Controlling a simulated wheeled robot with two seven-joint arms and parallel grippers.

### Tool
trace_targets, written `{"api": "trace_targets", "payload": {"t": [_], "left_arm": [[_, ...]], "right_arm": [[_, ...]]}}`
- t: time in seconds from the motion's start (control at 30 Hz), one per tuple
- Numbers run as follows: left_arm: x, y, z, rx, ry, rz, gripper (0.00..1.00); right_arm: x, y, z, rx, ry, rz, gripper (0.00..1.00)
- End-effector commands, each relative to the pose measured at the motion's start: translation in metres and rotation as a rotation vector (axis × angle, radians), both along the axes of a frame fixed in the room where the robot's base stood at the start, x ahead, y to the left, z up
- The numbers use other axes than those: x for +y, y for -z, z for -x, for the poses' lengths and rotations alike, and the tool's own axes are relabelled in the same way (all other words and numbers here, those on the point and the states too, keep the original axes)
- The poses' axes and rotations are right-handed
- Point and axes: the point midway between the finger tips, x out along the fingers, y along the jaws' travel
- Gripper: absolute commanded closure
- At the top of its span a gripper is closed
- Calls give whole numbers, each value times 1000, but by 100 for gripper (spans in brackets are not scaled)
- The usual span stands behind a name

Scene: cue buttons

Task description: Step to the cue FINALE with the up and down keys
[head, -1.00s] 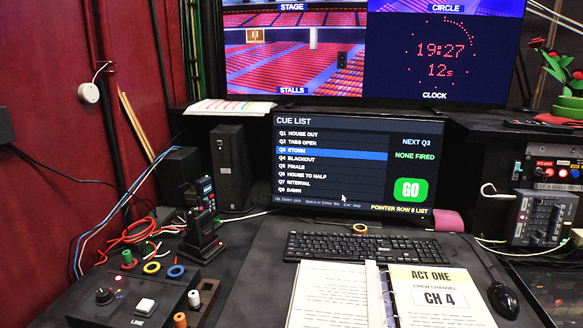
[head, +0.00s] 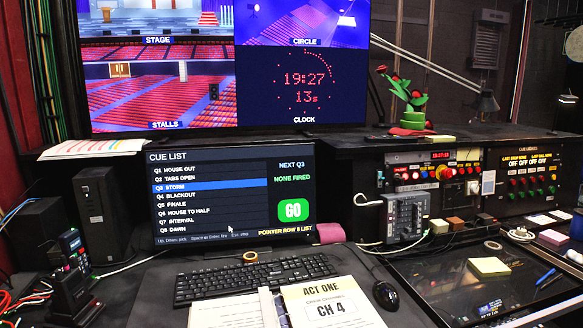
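The cue list screen (head: 232,195) stands on the desk at the left centre of the head view. Its blue highlight lies on Q3 STORM, and the Q5 FINALE row (head: 172,204) is two rows lower. The screen reads NEXT Q3 and NONE FIRED beside a green GO box (head: 292,210). The black keyboard (head: 256,277) lies in front of the screen; its up and down keys are too small to make out. A black mouse (head: 386,295) lies right of the keyboard. Neither of my grippers is in view.
An open binder (head: 330,303) lies close in front of the keyboard. A tape roll (head: 250,257) sits between keyboard and screen. A grey intercom box (head: 405,218) and cue light panels (head: 528,172) stand at the right. A handset (head: 72,244) stands at the left.

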Motion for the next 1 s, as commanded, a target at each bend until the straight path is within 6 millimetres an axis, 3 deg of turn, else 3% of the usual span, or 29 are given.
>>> {"api": "trace_targets", "payload": {"t": [0.07, 0.23, 1.0], "left_arm": [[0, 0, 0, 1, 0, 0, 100], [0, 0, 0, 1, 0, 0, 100], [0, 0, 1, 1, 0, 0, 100]], "right_arm": [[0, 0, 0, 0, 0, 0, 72], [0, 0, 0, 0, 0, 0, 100], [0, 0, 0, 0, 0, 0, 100]]}}
